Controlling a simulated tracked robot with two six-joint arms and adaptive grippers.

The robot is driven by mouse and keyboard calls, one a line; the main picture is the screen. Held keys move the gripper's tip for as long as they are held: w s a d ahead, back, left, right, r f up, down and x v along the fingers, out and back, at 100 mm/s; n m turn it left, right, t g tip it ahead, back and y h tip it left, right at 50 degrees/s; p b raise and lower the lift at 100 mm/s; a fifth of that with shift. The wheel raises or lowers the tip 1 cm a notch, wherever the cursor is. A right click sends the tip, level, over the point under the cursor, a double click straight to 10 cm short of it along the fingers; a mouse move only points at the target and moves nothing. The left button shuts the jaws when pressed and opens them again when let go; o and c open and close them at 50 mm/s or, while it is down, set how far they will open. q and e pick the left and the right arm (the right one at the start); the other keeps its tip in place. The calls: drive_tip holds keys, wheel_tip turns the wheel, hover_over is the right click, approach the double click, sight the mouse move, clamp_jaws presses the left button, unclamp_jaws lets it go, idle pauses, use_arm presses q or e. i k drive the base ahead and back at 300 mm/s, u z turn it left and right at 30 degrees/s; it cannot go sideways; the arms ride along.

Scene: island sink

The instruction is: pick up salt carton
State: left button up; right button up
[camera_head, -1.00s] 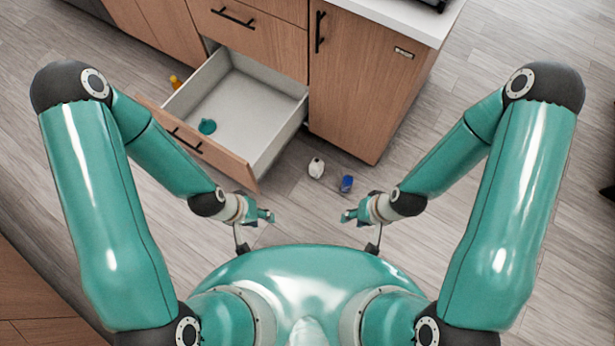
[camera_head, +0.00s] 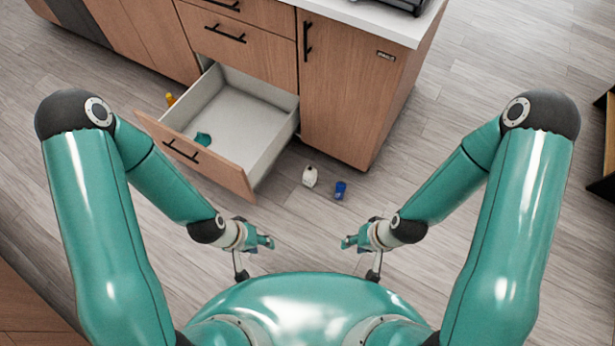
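A small blue container (camera_head: 341,190), which looks like the salt carton, stands on the wooden floor in front of the cabinet; its label is too small to read. A white bottle-like item (camera_head: 310,176) stands just to its left. My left gripper (camera_head: 254,254) is below and left of both items in the picture, its fingers spread and empty. My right gripper (camera_head: 361,256) is below the blue container, also spread and empty. Neither gripper touches anything.
An open drawer (camera_head: 273,144) juts out from the island at left, with a teal item (camera_head: 203,139) inside. A yellow-orange item (camera_head: 170,99) is beyond its left side. The cabinet door (camera_head: 345,95) is shut.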

sight(309, 174)
drive_tip(key=u, duration=0.6)
drive_tip(key=i, duration=1)
drive_tip(key=u, duration=0.05)
